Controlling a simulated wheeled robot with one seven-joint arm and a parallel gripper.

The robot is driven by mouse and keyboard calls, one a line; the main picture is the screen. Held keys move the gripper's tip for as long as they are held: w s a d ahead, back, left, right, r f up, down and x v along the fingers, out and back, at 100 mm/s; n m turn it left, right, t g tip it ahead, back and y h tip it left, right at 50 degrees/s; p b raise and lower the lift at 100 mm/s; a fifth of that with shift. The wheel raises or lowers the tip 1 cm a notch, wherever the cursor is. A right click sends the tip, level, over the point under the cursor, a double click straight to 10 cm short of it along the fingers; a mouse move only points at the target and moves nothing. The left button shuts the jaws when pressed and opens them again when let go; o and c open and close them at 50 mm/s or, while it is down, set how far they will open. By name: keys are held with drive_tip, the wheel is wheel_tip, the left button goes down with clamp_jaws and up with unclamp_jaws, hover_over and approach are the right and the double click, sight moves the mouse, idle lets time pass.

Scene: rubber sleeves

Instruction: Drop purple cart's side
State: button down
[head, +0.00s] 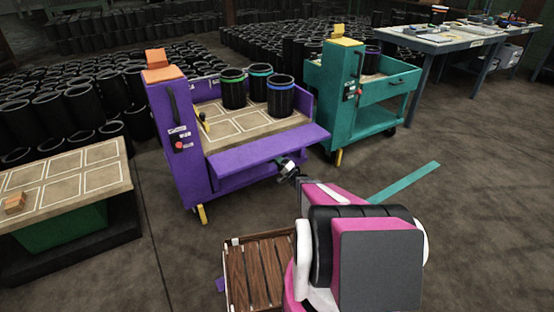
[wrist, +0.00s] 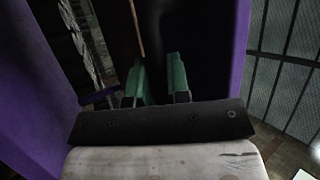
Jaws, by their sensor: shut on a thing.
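The purple cart (head: 183,165) stands left of centre in the head view. Its side panel (head: 262,148) leans outward from the bed, tilted rather than upright. My gripper (head: 287,168) is at the panel's outer edge, towards its right half. In the wrist view my gripper's green fingers (wrist: 160,78) are close around something dark against the purple cart. The exact part held is too dark to tell, but it appears to belong to the side panel. Three black sleeves with green, light blue and blue bands (head: 281,97) stand on the cart's bed.
A teal cart (head: 341,120) stands just right of the purple one. A low table with a marked top (head: 70,178) is at the left. A wooden slatted crate (head: 258,272) lies in front. Open floor (head: 480,220) extends to the right, with a teal strip on it.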

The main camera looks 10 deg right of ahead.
idle(0.3)
drive_tip(key=c, duration=1.1)
unclamp_jaws()
drive_tip(key=v, duration=1.1)
drive_tip(key=shift+w+a, duration=0.1)
drive_tip(key=s+a+r+n+g+h, duration=0.1)
drive_tip(key=s+a+r+n+g, duration=0.3)
drive_tip(key=a+g, duration=0.45)
drive_tip(key=s+a+r+n+g+h, duration=0.2)
drive_tip(key=s+a+r+g, duration=0.45)
drive_tip(key=a, duration=0.25)
drive_tip(key=s+d+r+g+h, duration=0.2)
drive_tip(key=s+d+r+h, duration=0.2)
drive_tip(key=s+r+h, duration=0.6)
drive_tip(key=s+h, duration=0.3)
drive_tip(key=shift+d+h, duration=0.2)
drive_tip(key=shift+h, duration=0.2)
